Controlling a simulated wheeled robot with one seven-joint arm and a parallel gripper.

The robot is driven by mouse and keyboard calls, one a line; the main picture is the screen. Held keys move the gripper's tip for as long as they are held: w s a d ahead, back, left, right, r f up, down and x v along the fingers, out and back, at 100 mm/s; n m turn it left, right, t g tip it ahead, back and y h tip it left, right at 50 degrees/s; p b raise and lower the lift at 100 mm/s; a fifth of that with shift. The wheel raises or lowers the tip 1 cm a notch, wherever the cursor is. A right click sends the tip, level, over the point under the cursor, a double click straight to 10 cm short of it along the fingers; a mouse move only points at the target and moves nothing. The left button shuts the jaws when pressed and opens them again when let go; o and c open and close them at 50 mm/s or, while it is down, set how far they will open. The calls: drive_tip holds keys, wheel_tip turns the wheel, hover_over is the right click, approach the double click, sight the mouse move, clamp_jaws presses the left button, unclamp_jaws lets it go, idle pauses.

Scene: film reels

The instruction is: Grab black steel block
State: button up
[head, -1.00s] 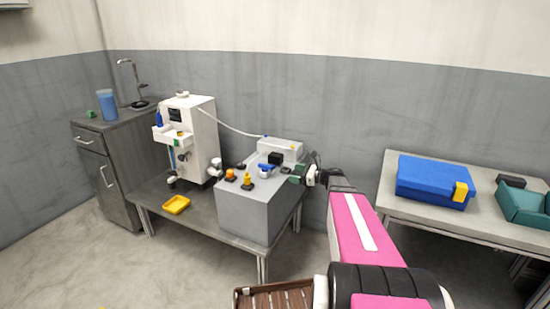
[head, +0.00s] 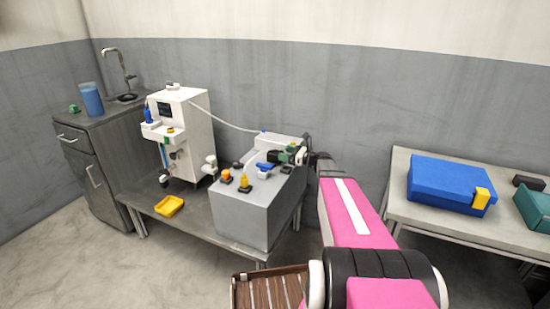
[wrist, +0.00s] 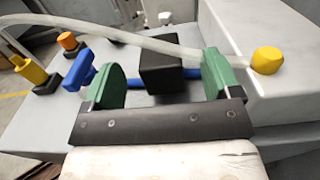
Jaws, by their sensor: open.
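A black block (wrist: 160,72) sits on top of the grey box, between the two green fingers of my gripper (wrist: 164,62) in the wrist view. The fingers stand apart, with a visible gap on each side of the block. A blue part (wrist: 82,70) lies left of the fingers, and blue also shows low beside the block.
A yellow knob (wrist: 268,60) is on a raised white housing at right. Orange (head: 226,175) and yellow (head: 244,182) knobs stand at left. A blue case (head: 450,185) and a dark block (head: 529,183) are on the right table.

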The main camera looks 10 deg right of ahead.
sight(275, 152)
drive_tip(key=shift+f+x, duration=0.15)
drive_tip(key=shift+x, duration=0.85)
drive_tip(key=shift+f+x, duration=0.2)
drive_tip(key=shift+x, duration=0.75)
drive_tip(key=shift+f+x, duration=0.15)
drive_tip(key=shift+x, duration=0.85)
drive_tip(key=shift+s+r, duration=0.1)
drive_tip(key=shift+s, duration=0.05)
clamp_jaws()
